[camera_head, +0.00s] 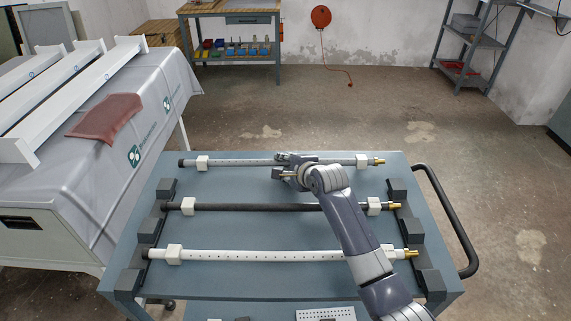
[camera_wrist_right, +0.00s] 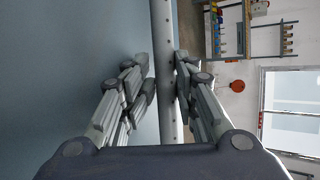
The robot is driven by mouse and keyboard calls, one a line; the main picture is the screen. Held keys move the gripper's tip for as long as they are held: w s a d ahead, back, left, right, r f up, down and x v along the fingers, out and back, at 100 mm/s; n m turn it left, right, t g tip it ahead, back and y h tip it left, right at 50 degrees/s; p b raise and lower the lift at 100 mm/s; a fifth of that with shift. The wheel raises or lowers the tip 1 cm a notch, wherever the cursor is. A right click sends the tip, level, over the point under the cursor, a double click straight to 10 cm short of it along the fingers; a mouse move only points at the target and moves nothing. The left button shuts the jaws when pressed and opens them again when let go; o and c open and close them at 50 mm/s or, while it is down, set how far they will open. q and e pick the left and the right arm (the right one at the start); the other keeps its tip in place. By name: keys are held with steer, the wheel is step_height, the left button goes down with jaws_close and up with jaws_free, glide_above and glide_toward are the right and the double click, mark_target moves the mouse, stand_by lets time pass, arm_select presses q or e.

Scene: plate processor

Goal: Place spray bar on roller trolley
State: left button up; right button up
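A grey perforated spray bar (camera_head: 240,162) with two white blocks and a brass right end lies across the far edge of the blue roller trolley (camera_head: 270,232). I cannot tell whether it rests there or hangs just above. My right gripper (camera_head: 285,170) is at its middle. In the right wrist view the fingers (camera_wrist_right: 164,75) stand on either side of the bar (camera_wrist_right: 163,35), very close to it; whether both touch is unclear. A dark bar (camera_head: 285,207) and a white perforated bar (camera_head: 285,255) lie in the notched side racks. My left gripper is not in view.
A draped table with white beams (camera_head: 80,90) and a reddish-brown cloth (camera_head: 104,118) stands at the left. The trolley has a black handle (camera_head: 455,220) at its right. A workbench (camera_head: 238,50) and a shelf rack (camera_head: 465,45) are at the back. Floor between is clear.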

steer(key=shift+d+f, duration=0.1)
steer(key=shift+f, duration=0.1)
steer(key=shift+r, duration=0.6)
steer(key=v, duration=1.2)
steer(key=shift+w+r, duration=0.1)
